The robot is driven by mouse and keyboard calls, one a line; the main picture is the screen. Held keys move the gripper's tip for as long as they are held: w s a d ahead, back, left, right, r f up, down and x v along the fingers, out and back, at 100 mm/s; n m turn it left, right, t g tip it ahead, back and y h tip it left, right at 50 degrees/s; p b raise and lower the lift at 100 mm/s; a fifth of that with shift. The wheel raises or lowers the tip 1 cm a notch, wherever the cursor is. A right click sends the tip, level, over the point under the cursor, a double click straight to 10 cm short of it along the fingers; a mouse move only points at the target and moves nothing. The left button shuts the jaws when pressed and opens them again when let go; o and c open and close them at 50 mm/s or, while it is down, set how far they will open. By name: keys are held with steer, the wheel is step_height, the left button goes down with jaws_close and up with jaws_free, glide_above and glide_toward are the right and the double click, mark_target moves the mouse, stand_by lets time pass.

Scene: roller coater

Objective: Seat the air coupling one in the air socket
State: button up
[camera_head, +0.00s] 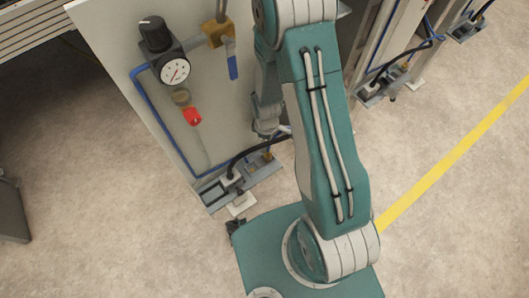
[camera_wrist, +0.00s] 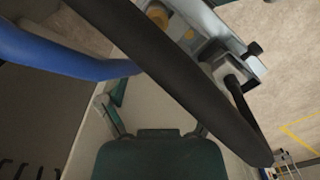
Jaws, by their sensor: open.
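My gripper (camera_head: 268,128) hangs in front of the panel, above the bracket at its foot, partly hidden by my arm. In the wrist view my gripper (camera_wrist: 150,112) is open, with no object seen between its fingers. A pale block-shaped fitting (camera_head: 230,178) with a black hose sits at the bracket; it also shows at the right of the wrist view (camera_wrist: 232,72). It looks like a coupling, but I cannot tell whether it is air coupling one or whether it is seated. The air socket cannot be made out clearly.
The panel (camera_head: 120,75) carries a gauge (camera_head: 174,71), a blue-handled valve (camera_head: 232,66) and a red part (camera_head: 192,116). A black hose (camera_wrist: 175,70) crosses close to the wrist camera, with a blue hose (camera_wrist: 55,55) at left. Open floor lies at the right.

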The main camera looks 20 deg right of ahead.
mark_target(268, 153)
step_height(268, 153, down, 6)
steer(key=shift+r, duration=0.2)
steer(key=f, duration=0.5)
steer(key=shift+d, duration=0.4)
jaws_close()
